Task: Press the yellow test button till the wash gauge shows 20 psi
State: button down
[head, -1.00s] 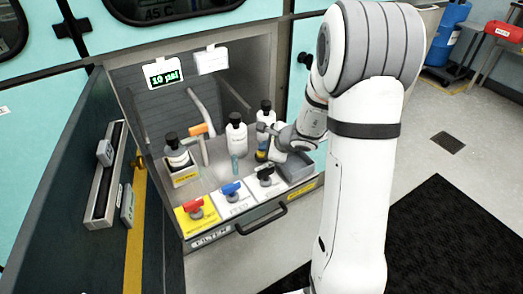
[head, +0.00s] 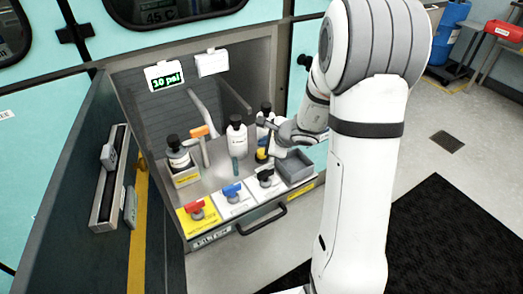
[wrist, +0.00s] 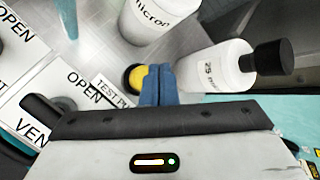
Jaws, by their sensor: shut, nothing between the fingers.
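The yellow test button (wrist: 137,77), in a dark round collar, shows in the wrist view, partly hidden behind my blue fingertips. In the head view the yellow button (head: 261,155) sits on the drawer deck just below my fingers. My gripper (wrist: 157,80) is shut and empty, its tips overlapping the button's right side in the wrist view; I cannot tell whether they touch it. My gripper (head: 264,140) also shows at the deck's right side in the head view. The gauge display (head: 166,76) shows green digits that look like 10 psi, though the first digit is unclear.
A white bottle (wrist: 213,67) marked 25 stands close right of my fingers, and another white bottle (wrist: 150,18) stands behind. Red (head: 194,207), blue (head: 231,189) and black (head: 265,175) valve handles line the front. A grey tray (head: 296,167) is at right.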

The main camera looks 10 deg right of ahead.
jog(key=shift+r+p, duration=1.35)
jog(key=shift+r, duration=0.85)
jog(key=shift+r, duration=0.1)
jog(key=s+a+r+n+g+y+p, duration=0.1)
jog(key=s+a+r+n+g+p, duration=0.15)
jog(key=s+a+r+n, duration=0.55)
jog(key=s+d+r+n+g+h+p, duration=0.1)
jog(key=s+d+r+n+h+p, duration=0.1)
jog(key=s+r+n, duration=0.3)
jog(key=s+d+r+n+g+h+p, duration=0.2)
jog(key=s+d+r+n, duration=0.3)
jog(key=s, duration=0.9)
jog(key=r+n+h+p, duration=0.1)
jog(key=n, duration=0.2)
jog(key=shift+s+d+r+h+p, duration=0.15)
jog(key=shift+s+h+p, duration=0.05)
jog(key=shift+h+p, duration=0.1)
dwell(2.0)
